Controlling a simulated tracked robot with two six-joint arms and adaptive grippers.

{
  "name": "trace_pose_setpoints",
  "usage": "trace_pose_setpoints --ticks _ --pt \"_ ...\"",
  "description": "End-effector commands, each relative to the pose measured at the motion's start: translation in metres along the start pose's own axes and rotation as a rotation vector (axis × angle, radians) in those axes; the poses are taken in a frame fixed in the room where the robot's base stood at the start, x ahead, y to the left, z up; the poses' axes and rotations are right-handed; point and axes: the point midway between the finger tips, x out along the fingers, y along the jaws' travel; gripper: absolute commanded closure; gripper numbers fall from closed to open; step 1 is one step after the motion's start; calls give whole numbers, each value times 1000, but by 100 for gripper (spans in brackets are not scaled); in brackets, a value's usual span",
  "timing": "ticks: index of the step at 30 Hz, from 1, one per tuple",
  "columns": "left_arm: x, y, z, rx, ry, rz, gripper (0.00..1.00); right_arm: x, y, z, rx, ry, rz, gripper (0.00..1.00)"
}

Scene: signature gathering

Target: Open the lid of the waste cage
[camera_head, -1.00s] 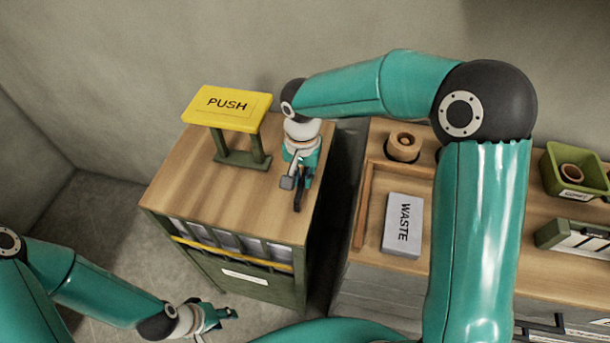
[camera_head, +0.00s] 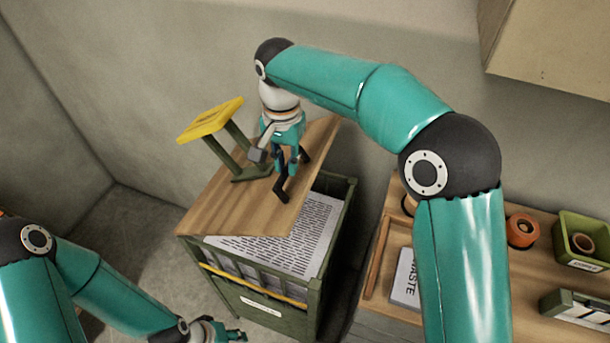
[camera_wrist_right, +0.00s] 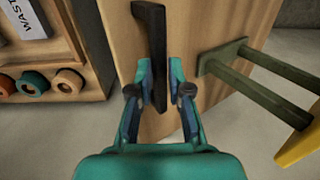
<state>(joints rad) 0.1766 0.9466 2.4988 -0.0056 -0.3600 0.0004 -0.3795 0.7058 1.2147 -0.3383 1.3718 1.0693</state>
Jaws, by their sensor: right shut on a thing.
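The waste cage (camera_head: 318,265) is a green barred box with a yellow bar and a white label on its front. Its wooden lid (camera_head: 240,212) is partly open, its right side raised and sloping down to the left. Printed paper (camera_head: 300,238) shows inside. My right gripper (camera_head: 290,175) is over the raised part of the lid, shut on the dark handle (camera_wrist_right: 150,35). The wrist view shows my right fingers (camera_wrist_right: 160,90) on either side of this handle. My left gripper (camera_head: 232,333) is low at the left, in front of the cage and apart from it; its jaws are unclear.
A yellow panel (camera_head: 212,120) on green posts is fixed to the lid and tilts with it. To the right, a bench holds a WASTE block (camera_head: 405,280), an orange roll (camera_head: 522,230) and a green bin (camera_head: 570,255). A wall stands close behind.

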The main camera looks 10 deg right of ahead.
Motion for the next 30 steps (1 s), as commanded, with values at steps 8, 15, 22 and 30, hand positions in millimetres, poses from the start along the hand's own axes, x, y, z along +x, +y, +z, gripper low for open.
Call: trace_pose_setpoints --ticks 8,15,22,30 --pt "1 0 0 0 0 0 60 -5 -20 5 -9 -6 -14 100" --pt "1 0 0 0 0 0 60 -5 -21 6 -10 -8 -11 100" --pt "1 0 0 0 0 0 60 -4 -20 6 -10 -10 -9 64" --pt "1 0 0 0 0 0 60 -5 -20 5 -8 -9 -10 60"
